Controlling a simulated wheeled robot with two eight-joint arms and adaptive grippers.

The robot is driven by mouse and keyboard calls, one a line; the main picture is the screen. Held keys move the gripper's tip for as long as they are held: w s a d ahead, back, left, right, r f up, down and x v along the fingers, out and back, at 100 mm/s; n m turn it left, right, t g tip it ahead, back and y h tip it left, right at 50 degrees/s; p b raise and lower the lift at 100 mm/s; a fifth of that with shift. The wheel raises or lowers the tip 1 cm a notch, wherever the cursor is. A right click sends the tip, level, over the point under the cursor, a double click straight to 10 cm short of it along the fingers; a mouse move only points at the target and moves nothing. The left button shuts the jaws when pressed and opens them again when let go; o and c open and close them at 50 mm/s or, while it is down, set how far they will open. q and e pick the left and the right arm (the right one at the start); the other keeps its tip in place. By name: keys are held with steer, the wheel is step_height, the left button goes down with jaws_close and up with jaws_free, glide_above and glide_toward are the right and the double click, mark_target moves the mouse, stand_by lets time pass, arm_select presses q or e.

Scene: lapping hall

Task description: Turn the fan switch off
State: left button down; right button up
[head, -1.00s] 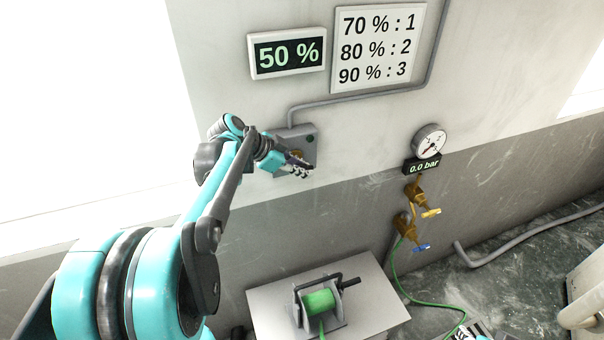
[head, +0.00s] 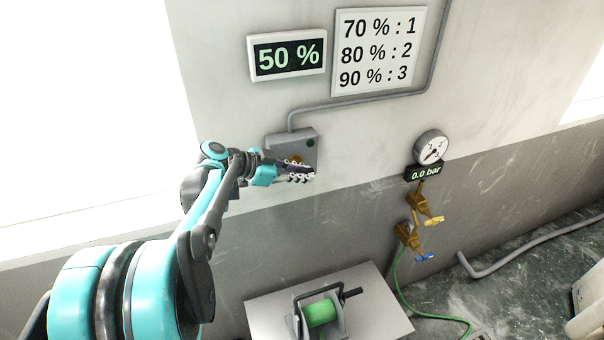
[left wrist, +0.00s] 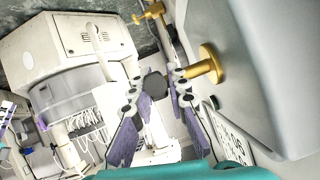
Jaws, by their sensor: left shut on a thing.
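The fan switch is a grey box (head: 279,146) on the wall, with a dark green spot and a brass part (head: 296,159) on its front. In the left wrist view the box (left wrist: 262,50) fills the right side, and a brass collar and stem (left wrist: 207,65) stick out of it. A dark round knob (left wrist: 155,86) sits at the stem's end. My left gripper (head: 310,173) is in front of the box, its fingers (left wrist: 156,78) shut on the dark knob. In the head view the fingers hide the knob. My right gripper is out of view.
A display (head: 287,55) reads 50 %, beside a sign (head: 378,50) of percentages. To the right hang a gauge (head: 431,147) at 0.0 bar and brass valves (head: 420,207). A green reel (head: 320,313) stands on a pale table (head: 372,292) below.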

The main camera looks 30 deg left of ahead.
arm_select(q)
steer(key=c, duration=1.5)
jaws_free()
steer(key=shift+o, duration=0.2)
steer(key=v, duration=1.2)
